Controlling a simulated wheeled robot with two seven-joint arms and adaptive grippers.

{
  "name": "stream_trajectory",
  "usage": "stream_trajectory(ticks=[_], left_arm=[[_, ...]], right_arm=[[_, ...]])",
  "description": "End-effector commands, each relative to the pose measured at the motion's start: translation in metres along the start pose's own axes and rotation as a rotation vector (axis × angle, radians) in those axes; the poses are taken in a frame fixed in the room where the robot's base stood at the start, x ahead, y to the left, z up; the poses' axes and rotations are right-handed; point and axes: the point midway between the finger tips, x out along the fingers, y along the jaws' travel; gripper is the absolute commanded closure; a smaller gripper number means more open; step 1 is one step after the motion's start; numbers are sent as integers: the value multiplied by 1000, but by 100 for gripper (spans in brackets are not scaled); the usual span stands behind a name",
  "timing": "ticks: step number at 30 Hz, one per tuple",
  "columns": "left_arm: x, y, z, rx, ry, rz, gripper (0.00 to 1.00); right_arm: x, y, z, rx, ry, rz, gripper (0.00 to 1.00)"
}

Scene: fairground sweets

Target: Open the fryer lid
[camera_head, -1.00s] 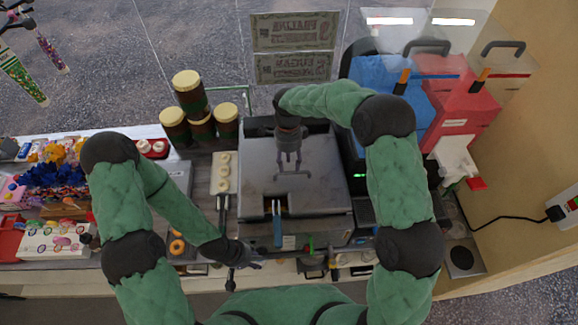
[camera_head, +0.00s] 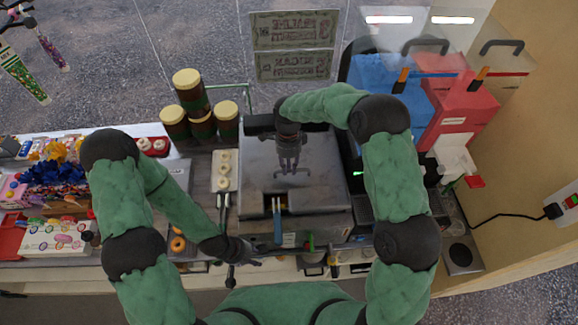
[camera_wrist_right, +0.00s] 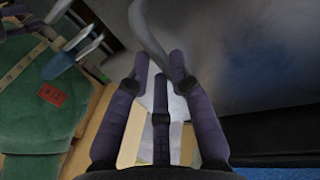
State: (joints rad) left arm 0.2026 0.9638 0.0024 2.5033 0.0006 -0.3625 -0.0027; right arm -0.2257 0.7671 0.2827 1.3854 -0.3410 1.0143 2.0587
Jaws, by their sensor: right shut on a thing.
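The grey fryer lid (camera_head: 320,178) lies over the fryer, and it also fills the right of the right wrist view (camera_wrist_right: 255,60). Its thin handle (camera_head: 292,173) stands near the lid's front half. My right gripper (camera_head: 290,165) reaches down from above and is shut on this handle. In the right wrist view, the curved grey handle (camera_wrist_right: 147,32) passes between the fingers (camera_wrist_right: 160,72). A blue-handled tool (camera_head: 277,228) sticks out of the opening in front of the lid. My left gripper (camera_head: 250,255) is low at the counter's front edge; its fingers are too small to read.
Brown jars with cream tops (camera_head: 187,82) stand left of the fryer. A tray of pale rings (camera_head: 223,170) lies beside it. Blue and red machines (camera_head: 462,110) stand to the right, close to my right arm. Sweets and boxes (camera_head: 55,240) crowd the far left.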

Motion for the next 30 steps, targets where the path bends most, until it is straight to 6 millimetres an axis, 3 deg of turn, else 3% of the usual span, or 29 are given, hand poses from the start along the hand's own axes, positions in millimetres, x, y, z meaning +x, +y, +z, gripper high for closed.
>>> stream_trajectory(ticks=[8, 22, 26, 30], left_arm=[[1, 0, 0, 0, 0, 0, 60], [-5, 2, 0, 0, 0, 0, 60], [-2, 0, 0, -11, -8, -2, 97], [4, -10, 3, -80, -66, -10, 100]], right_arm=[[-18, -6, 0, 1, -2, -6, 100], [-84, -39, 0, 3, -3, -14, 100], [-79, -35, 0, 1, -2, -7, 100], [-79, -35, 0, 1, -1, -5, 100]])
